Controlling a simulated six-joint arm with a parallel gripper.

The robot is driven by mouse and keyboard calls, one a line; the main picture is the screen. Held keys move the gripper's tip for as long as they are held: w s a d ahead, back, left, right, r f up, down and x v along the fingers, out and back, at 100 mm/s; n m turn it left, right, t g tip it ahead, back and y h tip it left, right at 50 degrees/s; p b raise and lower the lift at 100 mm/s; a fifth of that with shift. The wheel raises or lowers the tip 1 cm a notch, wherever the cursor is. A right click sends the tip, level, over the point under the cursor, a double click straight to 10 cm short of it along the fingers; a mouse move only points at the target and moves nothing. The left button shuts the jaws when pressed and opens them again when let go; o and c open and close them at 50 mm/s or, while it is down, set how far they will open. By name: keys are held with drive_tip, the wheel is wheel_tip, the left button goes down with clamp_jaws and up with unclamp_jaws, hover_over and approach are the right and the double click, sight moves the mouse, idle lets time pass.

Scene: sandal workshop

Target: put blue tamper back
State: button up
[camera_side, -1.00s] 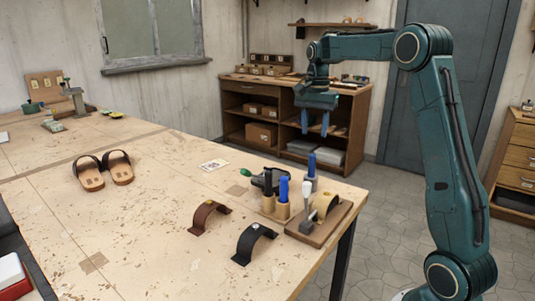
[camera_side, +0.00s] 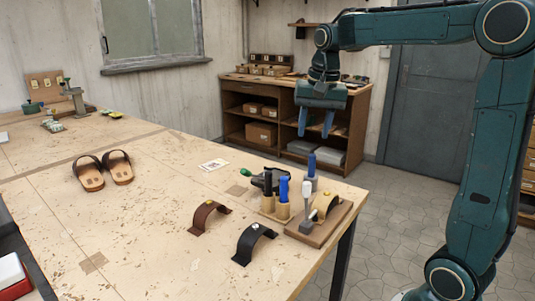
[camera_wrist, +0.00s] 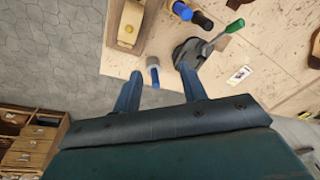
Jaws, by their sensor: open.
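A blue handle rises from a grey cylindrical base (camera_side: 311,164) near the table's far right edge; it looks like the blue tamper and stands upright. The wrist view shows it (camera_wrist: 155,78) between the fingers' lines, beyond the tips. Whether the grey part is its body or a holder, I cannot tell. Another blue-handled tool (camera_side: 284,189) stands in a light wooden rack (camera_side: 282,211), beside a black-handled one (camera_side: 268,184). My gripper (camera_side: 314,132) is open and empty, tilted, above and apart from the tools, with its fingers pointing down.
Brown (camera_side: 207,213) and black (camera_side: 252,238) straps arch in front. Sandals (camera_side: 103,170) sit left; mid-table is mostly clear.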

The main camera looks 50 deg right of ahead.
drive_tip(key=s+a+f+n+t, duration=0.2)
drive_tip(key=s+a+n, duration=0.3)
drive_tip(key=s, duration=0.3)
drive_tip(key=s+a+f+n+t, duration=0.2)
drive_tip(key=s+a+n, duration=0.3)
drive_tip(key=s+a, duration=0.3)
drive_tip(key=shift+s+a+f+n+y, duration=0.2)
drive_tip(key=shift+s+f+n+y, duration=0.15)
drive_tip(key=shift+s+f, duration=0.45)
